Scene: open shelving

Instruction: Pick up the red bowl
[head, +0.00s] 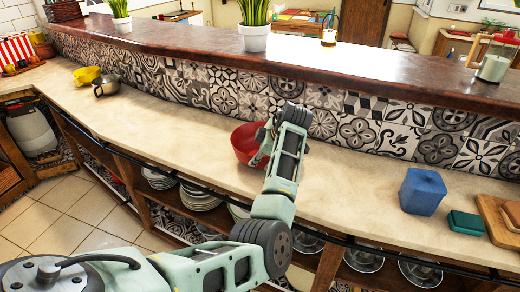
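The red bowl (243,143) stands on the light counter, close to the patterned tile wall. My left arm comes in from the lower left and reaches up over the counter to the bowl. My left gripper (262,149) is at the bowl's right side and overlaps it in the picture. The arm's last links cover the right part of the bowl and most of the gripper. I cannot tell whether the fingers touch the bowl or how far apart they are. My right gripper is not in view.
A blue container (422,191), a green box (466,223) and wooden boards (497,220) are to the right on the counter. The raised wooden ledge (330,60) runs behind. Plates are stacked below.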

